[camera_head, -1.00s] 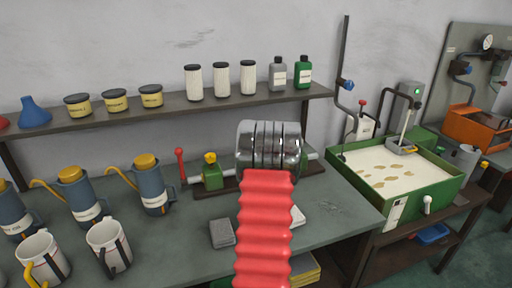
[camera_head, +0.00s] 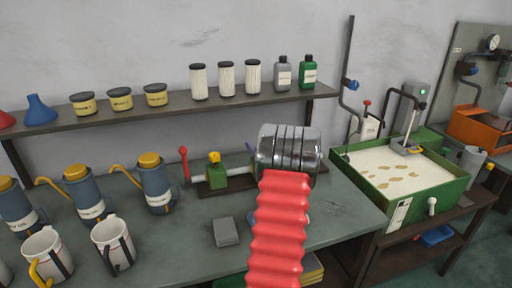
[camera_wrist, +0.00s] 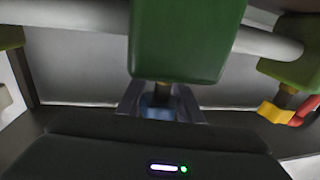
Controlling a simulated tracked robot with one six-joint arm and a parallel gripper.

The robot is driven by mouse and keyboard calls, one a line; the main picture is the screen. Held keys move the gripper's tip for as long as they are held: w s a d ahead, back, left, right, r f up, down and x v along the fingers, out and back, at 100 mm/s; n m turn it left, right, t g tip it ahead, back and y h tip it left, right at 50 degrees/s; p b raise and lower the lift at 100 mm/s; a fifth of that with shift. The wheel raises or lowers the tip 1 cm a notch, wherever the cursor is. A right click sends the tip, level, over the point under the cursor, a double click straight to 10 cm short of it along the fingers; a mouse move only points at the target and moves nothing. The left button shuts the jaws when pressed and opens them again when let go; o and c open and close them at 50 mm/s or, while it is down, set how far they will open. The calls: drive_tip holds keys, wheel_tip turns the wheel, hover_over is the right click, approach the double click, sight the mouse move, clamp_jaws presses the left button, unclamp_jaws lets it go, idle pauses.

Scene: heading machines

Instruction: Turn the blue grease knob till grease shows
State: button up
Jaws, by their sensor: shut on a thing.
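The blue grease knob (camera_wrist: 158,106) sits on a short dark stem against the large green block (camera_wrist: 185,45) in the wrist view. My gripper (camera_wrist: 160,108) is shut on the knob, one finger at each side of it. Part of the knob is hidden by the fingers and the dark gripper body. The green block is on a silver bar (camera_wrist: 265,42). In the head view my chrome wrist and red arm sleeve cover this part of the bench, so the knob and fingertips cannot be made out there.
Left of my wrist, a smaller green block with a yellow knob (camera_head: 214,157) and a red lever (camera_head: 184,163) stand on the bench. A grey block (camera_head: 226,231) lies in front. Oil cans and mugs fill the left; a green tray (camera_head: 455,195) stands right. A shelf with bottles runs behind.

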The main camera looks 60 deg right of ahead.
drive_tip(key=shift+r, duration=0.1)
drive_tip(key=o, duration=1)
drive_tip(key=shift+o, duration=0.2)
drive_tip(key=shift+s, duration=0.1)
drive_tip(key=v, duration=1.3)
drive_tip(key=shift+s+a, duration=0.25)
drive_tip(key=shift+a, duration=0.05)
